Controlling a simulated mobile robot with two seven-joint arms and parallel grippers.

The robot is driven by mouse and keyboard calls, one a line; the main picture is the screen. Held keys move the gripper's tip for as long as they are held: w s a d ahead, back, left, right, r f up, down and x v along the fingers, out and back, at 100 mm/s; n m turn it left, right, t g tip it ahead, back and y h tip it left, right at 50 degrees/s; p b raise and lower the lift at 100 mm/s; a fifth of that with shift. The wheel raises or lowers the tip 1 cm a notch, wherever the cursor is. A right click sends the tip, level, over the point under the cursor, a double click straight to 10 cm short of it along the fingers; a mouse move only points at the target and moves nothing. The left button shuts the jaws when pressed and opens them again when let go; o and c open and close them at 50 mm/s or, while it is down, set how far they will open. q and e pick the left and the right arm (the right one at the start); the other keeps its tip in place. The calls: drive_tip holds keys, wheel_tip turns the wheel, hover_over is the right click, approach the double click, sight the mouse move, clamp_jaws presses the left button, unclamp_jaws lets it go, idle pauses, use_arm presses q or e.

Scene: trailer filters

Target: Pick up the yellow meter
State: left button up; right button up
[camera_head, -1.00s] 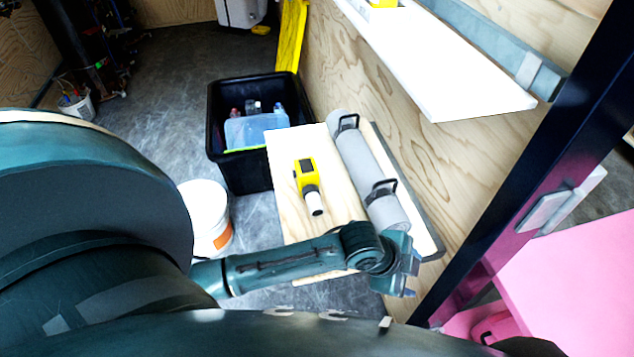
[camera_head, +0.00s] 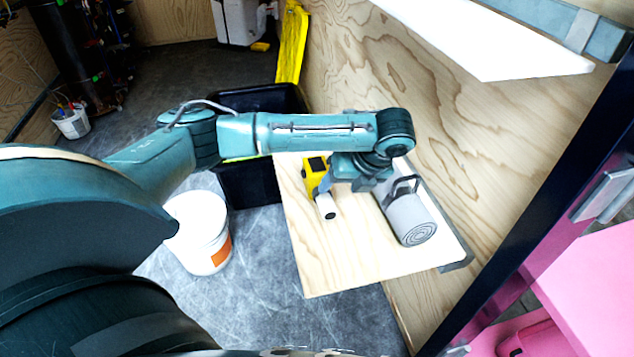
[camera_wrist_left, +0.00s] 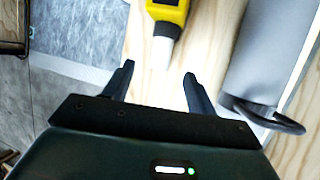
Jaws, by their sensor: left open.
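The yellow meter (camera_head: 315,176) lies on a light wooden shelf (camera_head: 325,262), with its pale round end toward the front. In the wrist view the meter (camera_wrist_left: 166,12) is at the top, and its pale end points toward the gap between my fingers. My left gripper (camera_head: 326,184) is beside the meter in the head view, partly hidden by its own wrist. In the wrist view my left gripper (camera_wrist_left: 158,78) is open, with nothing between the fingers. My right gripper is not in view.
A grey cylinder with black handles (camera_head: 408,215) lies on the shelf right of the meter, close to my gripper. A black bin (camera_head: 262,100) stands behind the arm. A white bucket (camera_head: 198,235) stands left of the shelf. The shelf's front is clear.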

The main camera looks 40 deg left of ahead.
sight(328, 199)
use_arm(q)
drive_tip(key=x, duration=0.3)
drive_tip(key=b+x, duration=0.1)
drive_tip(key=x, duration=0.5)
drive_tip(key=shift+w+a+f, duration=0.1)
drive_tip(key=shift+w+f, duration=0.2)
clamp_jaws()
